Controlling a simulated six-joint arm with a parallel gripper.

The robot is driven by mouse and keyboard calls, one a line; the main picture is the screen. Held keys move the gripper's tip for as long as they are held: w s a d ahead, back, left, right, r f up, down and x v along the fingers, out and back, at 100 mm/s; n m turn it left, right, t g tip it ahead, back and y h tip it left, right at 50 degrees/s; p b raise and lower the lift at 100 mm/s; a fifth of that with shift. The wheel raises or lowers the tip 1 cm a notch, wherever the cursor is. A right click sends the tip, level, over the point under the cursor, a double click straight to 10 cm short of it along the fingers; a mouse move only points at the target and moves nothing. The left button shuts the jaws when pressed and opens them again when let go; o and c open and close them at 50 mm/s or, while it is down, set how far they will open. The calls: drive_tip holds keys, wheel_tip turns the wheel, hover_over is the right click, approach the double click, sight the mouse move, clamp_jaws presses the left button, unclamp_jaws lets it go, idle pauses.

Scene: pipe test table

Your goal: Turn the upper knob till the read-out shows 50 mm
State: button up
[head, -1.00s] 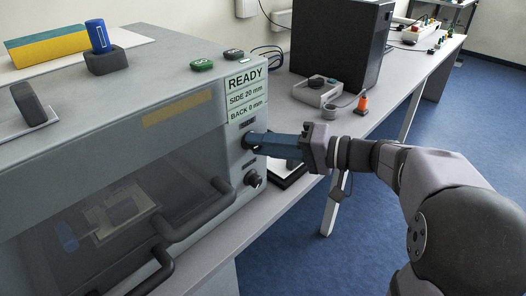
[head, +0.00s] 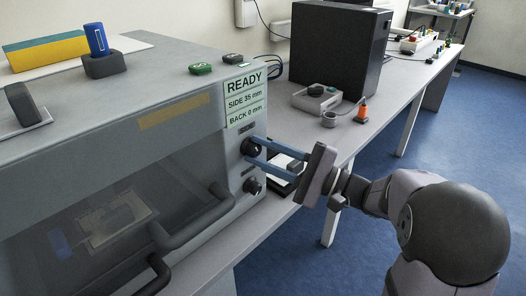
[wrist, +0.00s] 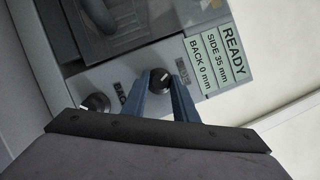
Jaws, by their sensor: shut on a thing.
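The upper knob (head: 247,147) is dark and round, on the right part of the grey machine's front panel, below the read-out (head: 245,98). The read-out says READY, SIDE 35 mm, BACK 0 mm. My gripper (head: 256,150) is shut on the upper knob, one blue finger on each side of it. In the wrist view the knob (wrist: 160,82) shows a white pointer mark between the fingertips. The lower knob (head: 252,186) sits below it, untouched; it also shows in the wrist view (wrist: 96,103).
A machine door with a dark bar handle (head: 190,228) is left of the knobs. On top of the machine are green and dark buttons (head: 201,69) and a blue cylinder in a holder (head: 96,39). The bench right of the panel holds a small grey device (head: 316,98).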

drive_tip(key=m+t+p, duration=0.1)
drive_tip(key=m+t, duration=0.1)
drive_tip(key=m, duration=0.3)
drive_tip(key=shift+a+m, duration=0.1)
drive_tip(key=shift+m, duration=0.3)
drive_tip(key=shift+s+f+m+t+h+p, duration=0.15)
drive_tip(key=shift+m+t+p, duration=0.5)
drive_tip(key=shift+m, duration=0.6)
drive_tip(key=shift+w+m+t+h+p, duration=0.15)
drive_tip(key=shift+m+t+p, duration=0.25)
drive_tip(key=shift+m+t, duration=0.6)
drive_tip(key=shift+s+m+g, duration=0.15)
drive_tip(key=shift+m+g, duration=0.1)
drive_tip(key=shift+m, duration=0.1)
drive_tip(key=o, duration=1.1)
drive_tip(key=shift+c, duration=0.2)
drive_tip(key=v, duration=0.7)
drive_tip(key=shift+b, duration=0.4)
